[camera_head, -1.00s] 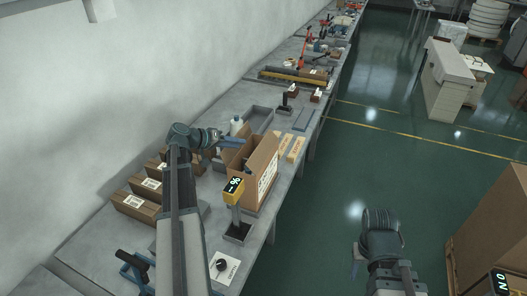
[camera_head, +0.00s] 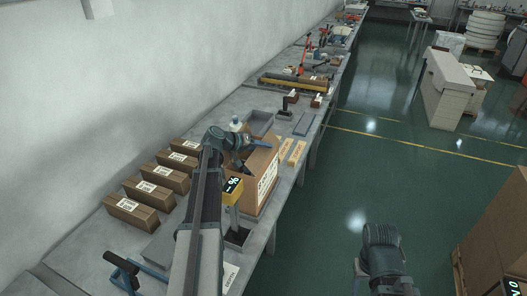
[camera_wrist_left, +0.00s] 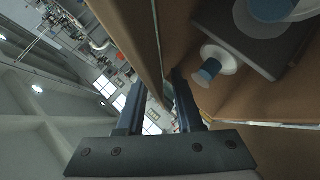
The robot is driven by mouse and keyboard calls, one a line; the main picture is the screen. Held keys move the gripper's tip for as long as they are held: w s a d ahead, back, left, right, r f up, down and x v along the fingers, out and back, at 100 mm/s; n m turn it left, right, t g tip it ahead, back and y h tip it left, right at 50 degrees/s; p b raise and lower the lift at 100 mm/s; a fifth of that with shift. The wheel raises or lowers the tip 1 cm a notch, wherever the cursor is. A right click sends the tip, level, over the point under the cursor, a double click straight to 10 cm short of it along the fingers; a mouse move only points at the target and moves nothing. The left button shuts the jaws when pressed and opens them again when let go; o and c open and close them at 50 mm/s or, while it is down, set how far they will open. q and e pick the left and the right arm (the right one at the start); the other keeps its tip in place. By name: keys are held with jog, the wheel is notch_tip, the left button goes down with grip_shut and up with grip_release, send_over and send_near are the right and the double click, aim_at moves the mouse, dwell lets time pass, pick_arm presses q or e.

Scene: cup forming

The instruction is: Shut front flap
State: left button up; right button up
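An open brown carton (camera_head: 266,186) with a white label stands on the grey bench in the head view. My left gripper (camera_head: 262,147) is at its top, and the arm hides much of the opening. In the left wrist view, the left gripper (camera_wrist_left: 158,100) has its two dark fingers apart. A cardboard panel (camera_wrist_left: 128,28) reaches down toward the gap between them; I cannot tell if they touch it or which flap it is. My right gripper (camera_head: 359,275) is low over the floor, mostly hidden by its own arm.
A yellow display post (camera_head: 232,190) stands close in front of the carton. Several closed cartons (camera_head: 157,194) lie along the wall side. A grey tray (camera_head: 260,122) sits beyond the carton. The wrist view shows a white disc with a blue hub (camera_wrist_left: 212,68) beside cardboard.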

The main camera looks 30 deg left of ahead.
pick_arm(q)
jog(key=shift+c, duration=0.3)
grip_shut()
jog(key=shift+f, duration=0.1)
dwell(1.2)
